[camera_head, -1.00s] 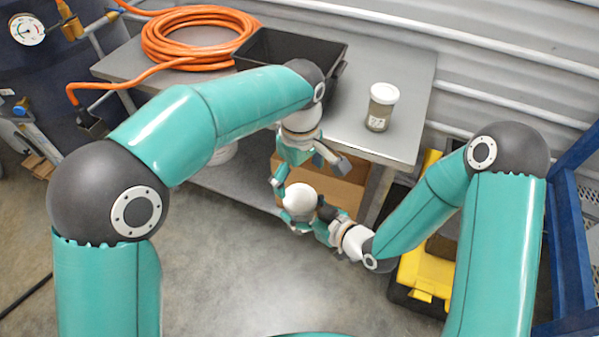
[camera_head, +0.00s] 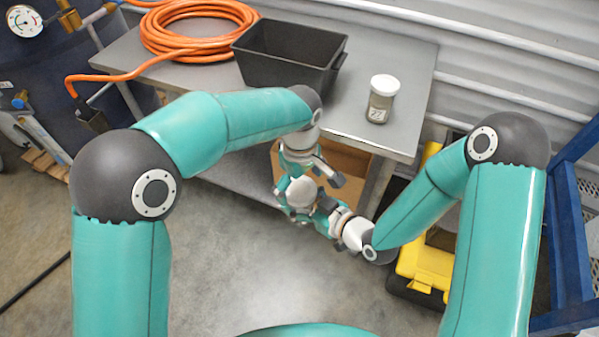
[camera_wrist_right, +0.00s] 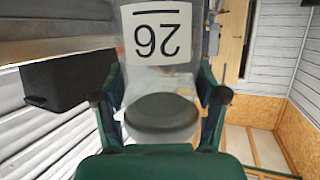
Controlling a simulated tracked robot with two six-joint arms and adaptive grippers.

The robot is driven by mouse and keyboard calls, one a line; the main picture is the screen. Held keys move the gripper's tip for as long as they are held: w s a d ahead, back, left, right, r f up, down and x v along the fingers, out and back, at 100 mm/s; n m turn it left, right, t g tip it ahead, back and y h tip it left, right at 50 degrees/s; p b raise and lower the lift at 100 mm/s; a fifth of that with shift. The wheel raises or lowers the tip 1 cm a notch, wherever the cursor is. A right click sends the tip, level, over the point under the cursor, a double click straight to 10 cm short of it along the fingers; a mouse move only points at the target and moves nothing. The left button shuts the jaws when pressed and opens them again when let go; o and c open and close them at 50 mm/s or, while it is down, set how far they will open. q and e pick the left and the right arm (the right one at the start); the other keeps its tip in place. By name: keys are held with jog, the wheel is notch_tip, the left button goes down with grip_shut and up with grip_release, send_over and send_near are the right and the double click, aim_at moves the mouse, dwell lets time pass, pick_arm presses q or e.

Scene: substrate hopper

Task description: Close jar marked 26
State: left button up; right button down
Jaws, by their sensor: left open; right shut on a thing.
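The jar marked 26 (camera_wrist_right: 157,40) fills the middle of the right wrist view, clear, with an upside-down label and dark contents. My right gripper (camera_wrist_right: 160,98) is shut on its sides. In the head view its white top (camera_head: 300,191) shows in front of the table, and my right gripper (camera_head: 311,213) hides most of the body. My left gripper (camera_head: 305,180) is open right at the white top, with fingers beside it. I cannot tell whether they touch it, or whether the lid is seated.
A second white-lidded jar (camera_head: 382,100) stands on the grey table (camera_head: 400,60), its number hard to read. A black bin (camera_head: 290,55) and an orange hose coil (camera_head: 195,30) are there too. A cardboard box (camera_head: 350,170) is below, a yellow-black case (camera_head: 425,268) on the floor.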

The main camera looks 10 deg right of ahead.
pick_arm(q)
jog(key=shift+f, duration=0.65)
jog(key=c, duration=1.2)
jog(key=m, duration=0.5)
jog(key=shift+m, duration=0.4)
jog(key=m, duration=1.6)
jog(key=o, duration=1.2)
